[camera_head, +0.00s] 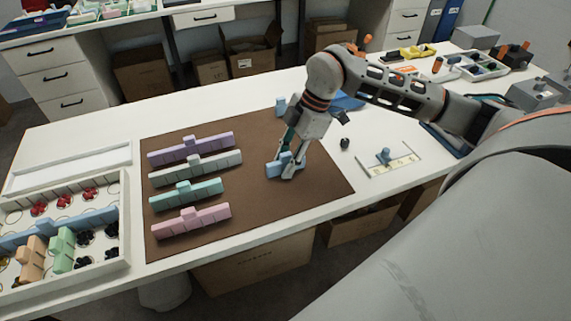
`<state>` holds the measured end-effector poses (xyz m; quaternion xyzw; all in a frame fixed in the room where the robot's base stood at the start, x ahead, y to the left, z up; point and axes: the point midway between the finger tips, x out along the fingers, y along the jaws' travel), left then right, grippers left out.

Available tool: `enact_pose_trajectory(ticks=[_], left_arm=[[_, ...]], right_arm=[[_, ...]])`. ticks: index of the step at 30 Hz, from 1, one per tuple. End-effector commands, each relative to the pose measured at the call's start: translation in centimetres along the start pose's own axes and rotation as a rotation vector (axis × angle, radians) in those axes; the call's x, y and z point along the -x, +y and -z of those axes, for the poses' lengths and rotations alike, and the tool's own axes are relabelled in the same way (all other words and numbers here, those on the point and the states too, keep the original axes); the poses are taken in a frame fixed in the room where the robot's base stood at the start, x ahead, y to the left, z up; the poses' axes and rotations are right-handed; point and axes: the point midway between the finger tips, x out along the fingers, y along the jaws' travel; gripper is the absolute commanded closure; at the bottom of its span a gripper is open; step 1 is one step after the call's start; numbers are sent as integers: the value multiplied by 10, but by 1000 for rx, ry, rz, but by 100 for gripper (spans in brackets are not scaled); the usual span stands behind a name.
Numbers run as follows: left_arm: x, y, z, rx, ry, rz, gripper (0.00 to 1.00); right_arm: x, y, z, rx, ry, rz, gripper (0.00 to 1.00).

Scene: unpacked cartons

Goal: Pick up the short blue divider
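The short blue divider (272,170) is a small light-blue block on the right part of the brown mat (250,205). My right gripper (288,168) points down at it, with its fingertips at the divider and covering part of it. I cannot tell whether the fingers are closed on it or only around it. The divider appears to be at mat level. My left gripper is not in view.
Long purple (190,149), grey-white (195,169), teal (186,194) and pink (191,220) dividers lie left on the mat. A compartment tray (122,235) stands at far left. A small fixture (390,163) and a dark knob (345,143) lie to the right. The front mat is clear.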

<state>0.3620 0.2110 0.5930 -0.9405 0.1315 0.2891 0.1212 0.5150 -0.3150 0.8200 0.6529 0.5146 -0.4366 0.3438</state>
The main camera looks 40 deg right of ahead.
Motion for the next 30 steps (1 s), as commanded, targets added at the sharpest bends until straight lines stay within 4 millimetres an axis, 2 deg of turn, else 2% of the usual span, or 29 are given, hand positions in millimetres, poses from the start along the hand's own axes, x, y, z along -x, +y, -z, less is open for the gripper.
enact_pose_trajectory(ticks=[4, 7, 8, 22, 26, 30], left_arm=[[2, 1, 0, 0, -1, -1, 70], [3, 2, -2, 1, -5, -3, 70], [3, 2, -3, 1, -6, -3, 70], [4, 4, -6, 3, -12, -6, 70], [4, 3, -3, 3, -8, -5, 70], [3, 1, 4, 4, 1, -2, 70]], right_arm=[[1, 0, 0, 0, 0, -1, 72], [1, 0, 0, 0, 0, -1, 98], [1, 0, 0, 0, 0, -1, 100], [6, 0, 2, 1, 1, -2, 100], [18, 1, 7, 2, 1, -3, 100], [42, 2, 17, 3, 2, -7, 100]])
